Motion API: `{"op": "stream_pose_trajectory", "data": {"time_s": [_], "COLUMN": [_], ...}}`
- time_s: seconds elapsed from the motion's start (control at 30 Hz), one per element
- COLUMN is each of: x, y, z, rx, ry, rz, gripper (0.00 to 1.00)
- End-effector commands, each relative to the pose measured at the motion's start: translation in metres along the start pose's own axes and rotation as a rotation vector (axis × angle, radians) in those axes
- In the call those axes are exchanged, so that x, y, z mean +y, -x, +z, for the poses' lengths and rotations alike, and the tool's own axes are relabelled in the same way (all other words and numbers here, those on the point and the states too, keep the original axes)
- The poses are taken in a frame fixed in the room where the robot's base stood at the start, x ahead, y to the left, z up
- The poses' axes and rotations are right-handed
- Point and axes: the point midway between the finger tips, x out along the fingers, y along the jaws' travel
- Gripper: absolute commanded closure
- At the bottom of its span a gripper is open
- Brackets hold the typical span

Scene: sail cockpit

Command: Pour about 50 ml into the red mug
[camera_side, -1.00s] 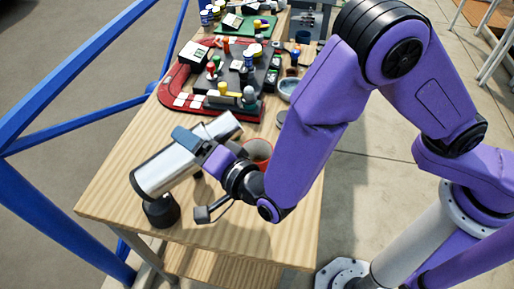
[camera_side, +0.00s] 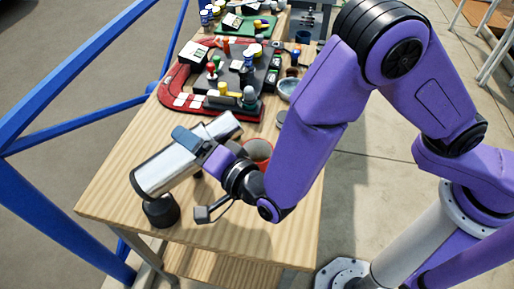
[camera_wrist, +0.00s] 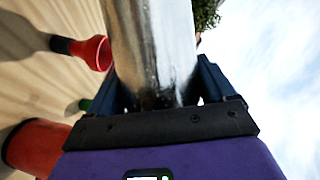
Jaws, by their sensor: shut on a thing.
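My gripper (camera_side: 203,150) is shut around the middle of a shiny silver flask (camera_side: 160,172). The flask is tipped well over, its wide end at the lower left and its narrower end at the upper right. The wrist view shows the flask (camera_wrist: 155,35) between the two dark fingers of my gripper (camera_wrist: 160,85). The red mug (camera_side: 258,149) stands on the table just right of my gripper, partly hidden by my wrist. Its inside level cannot be seen. I see no liquid stream.
A dark round object (camera_side: 161,211) stands on the wooden table (camera_side: 115,190) under the flask's wide end. A red-edged console (camera_side: 172,94) with knobs lies further back. In the wrist view, a red piece with a dark end (camera_wrist: 95,51) and an orange-red object (camera_wrist: 35,147) show left.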

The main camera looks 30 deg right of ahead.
Motion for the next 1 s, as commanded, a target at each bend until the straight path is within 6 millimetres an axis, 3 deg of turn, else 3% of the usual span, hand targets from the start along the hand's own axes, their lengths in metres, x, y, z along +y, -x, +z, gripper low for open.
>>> {"op": "stream_pose_trajectory", "data": {"time_s": [0.73,1.0], "x": [-0.0013,-0.0055], "y": [0.0,0.0014], "z": [-0.0002,-0.0042], "rx": [0.001,0.001], "ry": [0.003,0.094], "rz": [0.0,0.038], "gripper": [0.66,0.66]}}
